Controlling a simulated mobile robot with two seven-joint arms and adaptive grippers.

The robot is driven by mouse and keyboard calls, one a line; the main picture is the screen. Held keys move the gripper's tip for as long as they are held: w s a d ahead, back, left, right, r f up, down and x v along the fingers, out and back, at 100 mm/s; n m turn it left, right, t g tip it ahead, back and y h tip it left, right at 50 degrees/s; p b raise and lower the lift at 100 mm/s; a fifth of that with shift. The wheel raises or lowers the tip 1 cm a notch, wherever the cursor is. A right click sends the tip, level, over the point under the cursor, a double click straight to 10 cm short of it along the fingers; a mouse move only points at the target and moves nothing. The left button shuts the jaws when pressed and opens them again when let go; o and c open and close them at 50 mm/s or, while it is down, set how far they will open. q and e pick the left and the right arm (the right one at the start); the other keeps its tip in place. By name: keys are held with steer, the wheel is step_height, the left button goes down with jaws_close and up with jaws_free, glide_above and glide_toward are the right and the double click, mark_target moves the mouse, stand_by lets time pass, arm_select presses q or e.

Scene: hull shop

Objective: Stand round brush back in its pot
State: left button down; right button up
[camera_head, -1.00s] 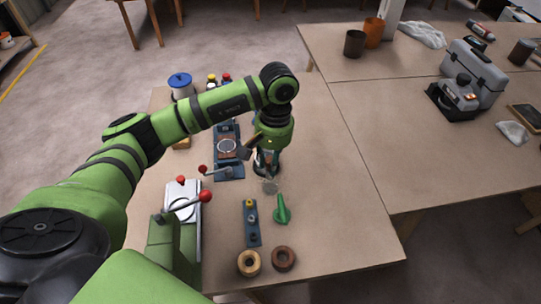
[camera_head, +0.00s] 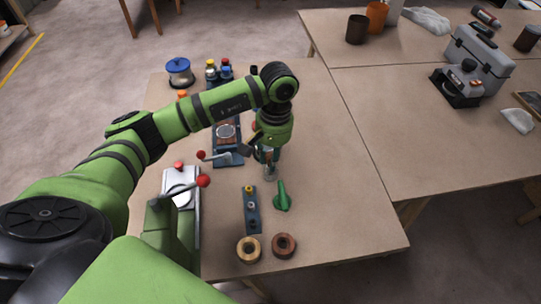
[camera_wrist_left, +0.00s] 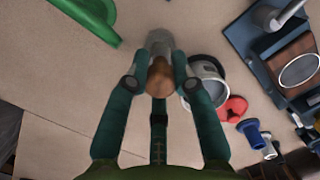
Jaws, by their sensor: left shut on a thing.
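My left gripper (camera_head: 267,156) points down over the near table, shut on the round brush. In the left wrist view, its two fingers (camera_wrist_left: 160,82) close on both sides of the brush, whose brown wooden end (camera_wrist_left: 160,75) faces the camera. A grey part (camera_wrist_left: 160,42) shows beyond the fingers. In the head view, a pale end (camera_head: 270,173) shows below the fingers; I cannot tell whether it touches the table. A grey round pot (camera_wrist_left: 206,76), apparently the brush's pot, stands right beside one finger in the wrist view; the brush is outside it. My right gripper is not in view.
A green handle-shaped piece (camera_head: 282,197) and a blue-grey strip (camera_head: 252,212) lie near the gripper. Two rings (camera_head: 249,248) (camera_head: 284,245) lie at the front. A red-knobbed lever device (camera_head: 182,182) stands left. The table's right side is clear.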

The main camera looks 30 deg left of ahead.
arm_select(q)
steer(key=shift+b, duration=0.4)
stand_by(0.6)
steer(key=shift+b, duration=0.35)
steer(key=shift+f+b, duration=0.65)
stand_by(0.3)
steer(key=c, duration=1.3)
jaws_free()
steer(key=shift+r, duration=0.15)
